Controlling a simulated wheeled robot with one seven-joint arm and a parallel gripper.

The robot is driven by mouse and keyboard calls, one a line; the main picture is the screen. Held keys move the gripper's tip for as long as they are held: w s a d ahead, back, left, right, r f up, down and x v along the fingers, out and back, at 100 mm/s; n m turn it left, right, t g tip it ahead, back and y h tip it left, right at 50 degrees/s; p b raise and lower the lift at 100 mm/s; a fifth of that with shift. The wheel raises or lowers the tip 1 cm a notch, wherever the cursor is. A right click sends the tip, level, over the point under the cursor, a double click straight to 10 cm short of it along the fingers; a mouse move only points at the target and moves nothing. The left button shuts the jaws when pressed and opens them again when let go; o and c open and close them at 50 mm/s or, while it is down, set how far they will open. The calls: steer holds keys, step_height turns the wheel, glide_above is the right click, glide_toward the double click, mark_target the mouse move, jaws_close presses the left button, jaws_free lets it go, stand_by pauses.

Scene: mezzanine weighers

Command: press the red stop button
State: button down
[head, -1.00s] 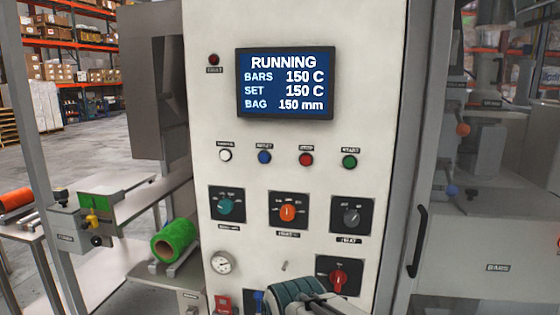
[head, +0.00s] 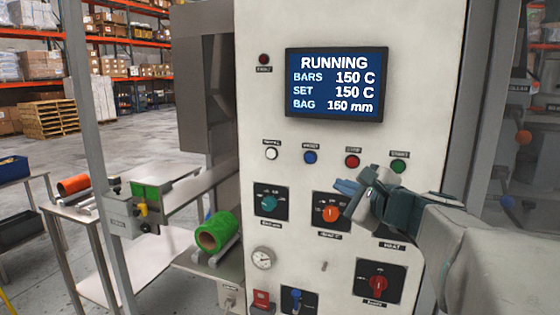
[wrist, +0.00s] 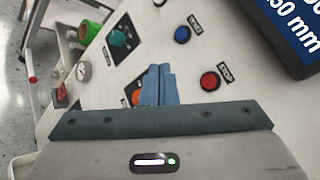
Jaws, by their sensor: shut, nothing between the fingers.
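The red stop button (head: 352,161) sits on the pale control panel (head: 310,135), under the display, between the blue and green buttons. In the wrist view the red button (wrist: 210,81) carries a STOP label and lies right of my fingertips. My gripper (head: 345,187) is shut and empty, a little below the red button in the head view and apart from it. Its blue fingers (wrist: 158,85) are together in the wrist view, over the area near the orange knob. The gripper partly hides the orange knob and the dial at its right.
The display (head: 335,84) reads RUNNING. White (head: 271,153), blue (head: 310,157) and green (head: 398,166) buttons share the row. A teal knob (head: 269,203), orange knob (head: 331,213) and red rotary switch (head: 377,283) are below. A green roll (head: 217,232) is at left.

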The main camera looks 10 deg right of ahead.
mark_target(356, 167)
steer(key=shift+d+r+m, duration=0.5)
steer(key=shift+d+r, duration=0.1)
steer(key=shift+d, duration=0.05)
steer(key=shift+w, duration=0.15)
steer(key=shift+w+d+p, duration=0.35)
steer(key=shift+w+d, duration=0.45)
steer(key=shift+w, duration=0.4)
steer(key=shift+w+d+p, duration=0.35)
steer(key=shift+w+d, duration=0.5)
steer(key=shift+w, duration=0.35)
steer(key=shift+w+d+p, duration=0.35)
steer(key=shift+w+d, duration=0.45)
steer(key=shift+w, duration=0.4)
steer(key=shift+w+d, duration=0.25)
steer(key=shift+w, duration=0.1)
